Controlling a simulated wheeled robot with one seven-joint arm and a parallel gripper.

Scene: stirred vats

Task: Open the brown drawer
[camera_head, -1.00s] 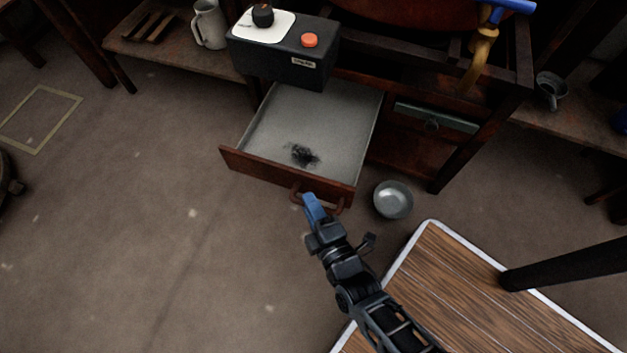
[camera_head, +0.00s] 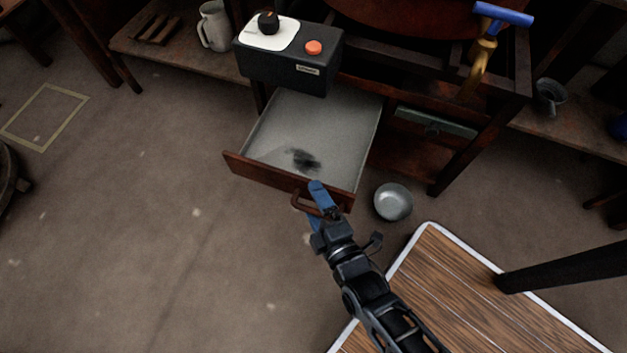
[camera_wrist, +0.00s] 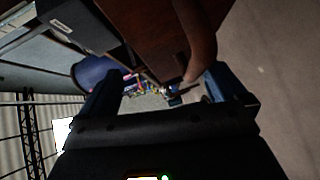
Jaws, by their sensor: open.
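The brown drawer (camera_head: 262,174) stands pulled out below the black box, its pale inside in plain view with a dark smudge on its floor. Its curved brown handle (camera_head: 299,201) is on the front, partly hidden by my gripper (camera_head: 318,203). My gripper is open at the handle, its blue fingers apart, one overlapping the drawer front in the head view. In the wrist view, the brown front (camera_wrist: 145,28) and the handle (camera_wrist: 203,42) show close ahead, the handle reaching between the fingers. I cannot tell whether they touch it.
A green-fronted drawer (camera_head: 435,124) is shut to the right. The black box (camera_head: 287,62) with a knob and orange button is above.

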